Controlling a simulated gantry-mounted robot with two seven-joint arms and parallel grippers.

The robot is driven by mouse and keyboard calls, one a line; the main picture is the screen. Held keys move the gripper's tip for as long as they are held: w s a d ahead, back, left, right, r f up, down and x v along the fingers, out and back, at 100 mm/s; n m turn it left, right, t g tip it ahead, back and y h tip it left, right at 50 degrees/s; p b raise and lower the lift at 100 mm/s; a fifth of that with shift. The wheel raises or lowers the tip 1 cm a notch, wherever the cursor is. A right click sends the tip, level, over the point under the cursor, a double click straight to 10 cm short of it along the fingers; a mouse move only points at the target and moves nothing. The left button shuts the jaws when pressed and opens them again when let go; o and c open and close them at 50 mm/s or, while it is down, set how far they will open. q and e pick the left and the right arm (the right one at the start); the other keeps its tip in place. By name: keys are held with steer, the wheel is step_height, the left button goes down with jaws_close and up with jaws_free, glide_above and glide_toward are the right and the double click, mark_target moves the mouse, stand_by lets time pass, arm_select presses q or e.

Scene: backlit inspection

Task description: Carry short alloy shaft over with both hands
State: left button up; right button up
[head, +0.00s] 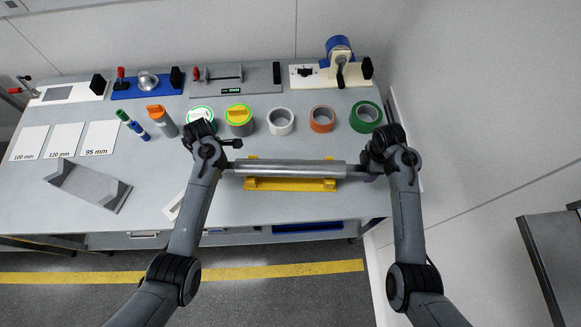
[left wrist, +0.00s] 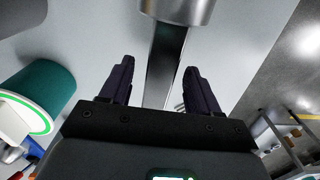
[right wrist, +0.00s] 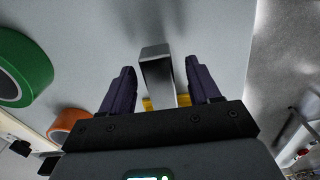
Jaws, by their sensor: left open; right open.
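The short alloy shaft (head: 300,169) is a silvery bar with a thicker middle and thinner ends. It lies left to right over a yellow cradle (head: 290,185) near the table's front edge and appears to rest on it. My left gripper (left wrist: 160,72) is open, with a thin end of the shaft (left wrist: 166,60) between its spread fingers and the thicker part beyond. My right gripper (right wrist: 160,75) is open around the other end (right wrist: 157,68), with clear gaps beside the fingers. In the head view my wrists partly hide both shaft ends.
A grey angled block (head: 90,185) lies at the left. Rolls of tape, including a green roll (head: 366,116) and an orange one (head: 322,119), stand behind the shaft. Cards (head: 64,140) lie at far left. Fixtures line the back. A wall is close on the right.

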arm_select(q)
steer(key=shift+f, duration=0.55)
arm_select(e)
steer(key=shift+f, duration=0.55)
arm_select(q)
jaws_close()
arm_select(e)
jaws_close()
arm_select(q)
steer(key=shift+w+r, duration=0.1)
steer(key=shift+r, duration=0.1)
arm_select(e)
steer(key=shift+r, duration=0.2)
